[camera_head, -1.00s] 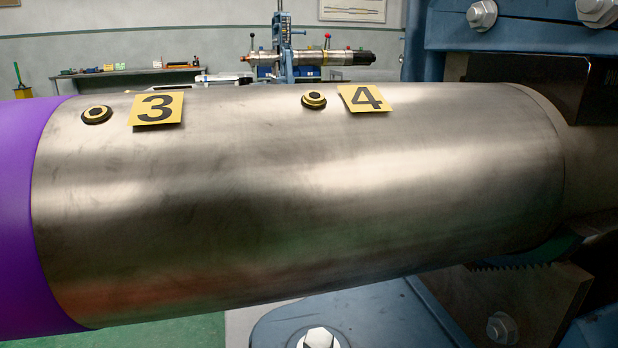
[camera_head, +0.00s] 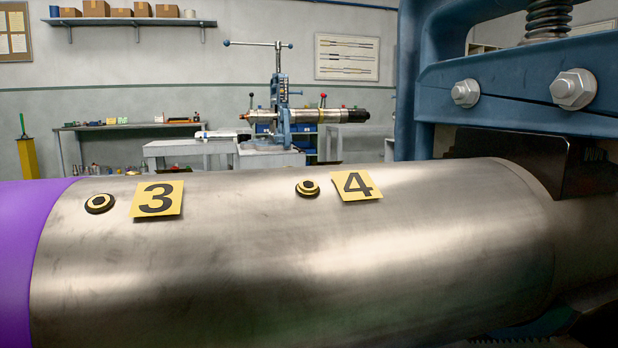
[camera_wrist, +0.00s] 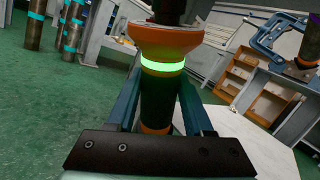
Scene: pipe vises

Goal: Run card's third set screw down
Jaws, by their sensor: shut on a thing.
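A large grey metal pipe (camera_head: 300,260) lies across the head view. Near its top, a set screw (camera_head: 99,203) in a black and yellow collar sits left of the yellow tag 3 (camera_head: 157,199). A similar set screw (camera_head: 307,188) sits left of tag 4 (camera_head: 357,186). How deep either screw sits is hard to tell. No first or second tag shows. In the wrist view, my gripper (camera_wrist: 160,105) is shut on a dark cylindrical tool (camera_wrist: 158,88) with an orange collar and a lit green ring. The tool's far end is out of sight. My gripper is not in the head view.
A purple section (camera_head: 30,245) covers the pipe's left end. A blue vise frame (camera_head: 510,85) with bolts stands at right, over the pipe. Behind are a workbench (camera_head: 130,126), another pipe vise (camera_head: 283,105) and a wall chart (camera_head: 347,57), its text unreadable.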

